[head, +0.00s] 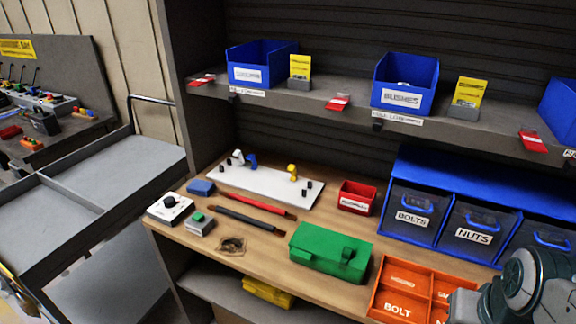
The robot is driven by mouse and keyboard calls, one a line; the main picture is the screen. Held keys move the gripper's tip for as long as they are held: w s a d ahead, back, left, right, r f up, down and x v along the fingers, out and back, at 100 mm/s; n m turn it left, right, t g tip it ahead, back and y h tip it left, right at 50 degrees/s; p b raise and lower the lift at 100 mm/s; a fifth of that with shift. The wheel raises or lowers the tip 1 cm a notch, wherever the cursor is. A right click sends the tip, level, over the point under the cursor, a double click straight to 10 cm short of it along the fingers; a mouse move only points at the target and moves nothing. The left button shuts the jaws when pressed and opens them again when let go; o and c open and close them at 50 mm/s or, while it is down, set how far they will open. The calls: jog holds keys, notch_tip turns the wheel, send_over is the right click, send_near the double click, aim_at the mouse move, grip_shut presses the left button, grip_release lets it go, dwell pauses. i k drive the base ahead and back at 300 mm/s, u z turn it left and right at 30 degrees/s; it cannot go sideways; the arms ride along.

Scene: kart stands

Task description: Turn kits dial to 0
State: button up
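A small white box with a round black dial (170,203) on top sits at the left front corner of the wooden bench. It looks like the kits dial, but its label and the number it points to are too small to read. Part of my arm shows at the bottom right corner, at the other end of the bench from the dial. My gripper is outside the picture.
A grey box with a green button (200,222) stands right beside the dial box. Red and black tools (245,211), a white board (262,185), a green case (330,251) and an orange tray (405,288) lie rightward. A grey cart (110,175) stands left.

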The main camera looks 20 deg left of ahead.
aim_at(169, 202)
jog(key=u, duration=2.35)
jog(key=i, duration=1.25)
jog(key=z, duration=0.65)
